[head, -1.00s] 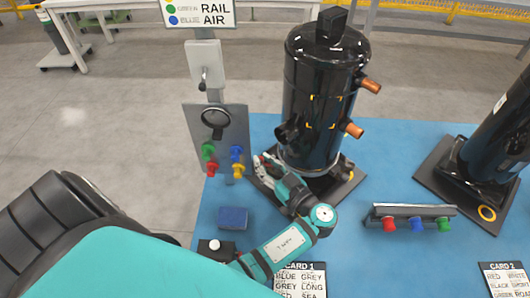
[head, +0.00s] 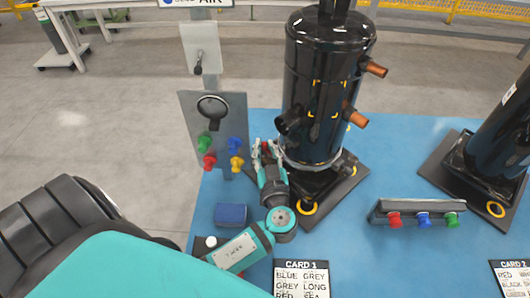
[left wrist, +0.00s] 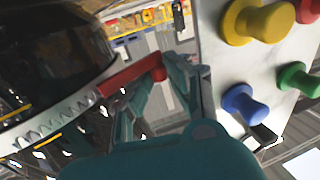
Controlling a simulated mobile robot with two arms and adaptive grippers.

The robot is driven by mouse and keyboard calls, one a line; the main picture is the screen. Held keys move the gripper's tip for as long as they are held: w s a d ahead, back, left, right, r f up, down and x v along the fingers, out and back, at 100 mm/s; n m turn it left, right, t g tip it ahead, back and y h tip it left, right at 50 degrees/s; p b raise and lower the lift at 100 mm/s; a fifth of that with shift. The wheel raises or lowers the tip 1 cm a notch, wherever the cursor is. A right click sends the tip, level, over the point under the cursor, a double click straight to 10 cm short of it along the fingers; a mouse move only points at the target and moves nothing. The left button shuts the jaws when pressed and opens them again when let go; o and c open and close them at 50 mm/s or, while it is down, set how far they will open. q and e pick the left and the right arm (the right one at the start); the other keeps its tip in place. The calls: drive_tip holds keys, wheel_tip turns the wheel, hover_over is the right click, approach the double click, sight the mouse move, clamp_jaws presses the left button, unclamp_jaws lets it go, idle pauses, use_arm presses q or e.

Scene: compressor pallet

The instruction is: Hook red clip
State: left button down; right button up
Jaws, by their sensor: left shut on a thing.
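My left gripper (head: 267,146) is shut on the red clip (head: 265,145), just left of the black compressor's (head: 318,100) lower body. In the left wrist view, the red clip (left wrist: 133,75) is a short bent bar at the gripper's fingers (left wrist: 165,75). Its left end appears right at the toothed metal band (left wrist: 50,122) around the compressor; I cannot tell whether they touch. The band also shows in the head view, low on the compressor. My right gripper is not in view.
A grey panel (head: 190,115) with green, blue, red and yellow knobs stands close left of the gripper. A blue block (head: 231,215) lies on the blue mat (head: 345,240). A rail (head: 415,207) with coloured knobs and a second compressor (head: 500,140) are to the right.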

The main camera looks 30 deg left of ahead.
use_arm(q)
drive_tip(key=shift+r, duration=0.1)
idle(0.3)
drive_tip(key=c, duration=1.2)
unclamp_jaws()
drive_tip(key=shift+c, duration=0.2)
drive_tip(key=v, duration=0.8)
drive_tip(key=shift+s, duration=0.1)
